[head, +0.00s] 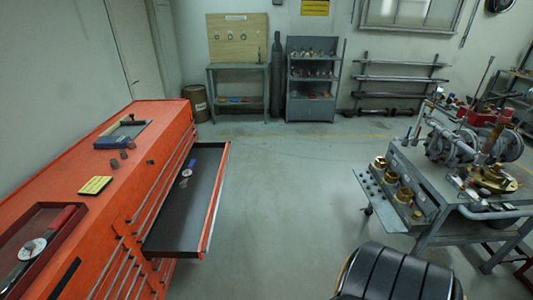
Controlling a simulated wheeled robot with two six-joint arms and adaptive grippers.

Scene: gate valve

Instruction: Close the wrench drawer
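The open drawer (172,222) sticks out to the right from the red tool cabinet (125,190) on the left side of the head view. It has a dark floor and a red front with a pale top edge. A small blue and silvery item (187,173) lies towards its far end; I cannot tell exactly what it is. The other drawers in the cabinet's side look shut, with long pale handles. Neither of my grippers shows in the head view.
A red tray (70,213) with tools and a yellow notepad (95,185) lie on the cabinet top. A grey cart (450,195) with valve parts stands at right. A dark rounded shape fills the bottom edge. The floor (280,210) between cabinet and cart is clear.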

